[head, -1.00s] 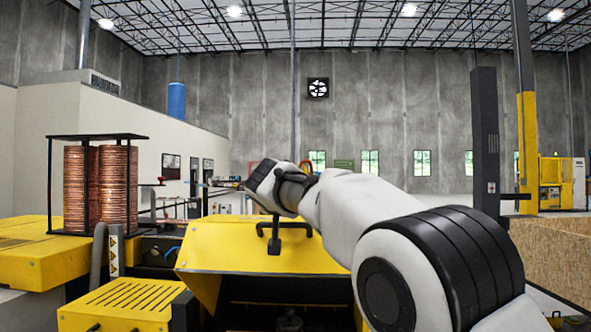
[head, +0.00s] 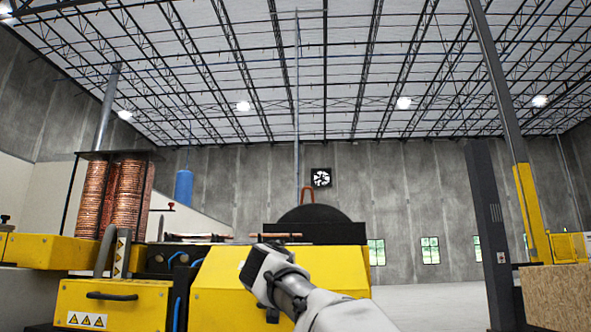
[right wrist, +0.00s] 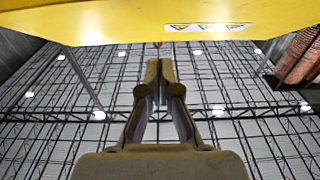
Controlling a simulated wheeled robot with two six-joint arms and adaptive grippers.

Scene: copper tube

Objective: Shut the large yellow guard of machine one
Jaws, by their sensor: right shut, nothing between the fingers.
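The large yellow guard (head: 225,285) of machine one is in the lower middle of the head view, behind my right arm. Its lower edge is out of frame, so I cannot tell how far open it stands. My right gripper (head: 272,315) is in front of the guard's face, mostly hidden by its own wrist. In the right wrist view the gripper (right wrist: 158,68) is shut and empty, its tips just short of a yellow panel (right wrist: 100,22) with a warning label. I cannot tell whether they touch. My left gripper is out of view.
Copper coils (head: 128,200) stand on the machine at left. A yellow box with a black handle (head: 112,296) and warning label sits left of the guard. A dark post (head: 487,225) and a wooden crate (head: 555,295) are at right.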

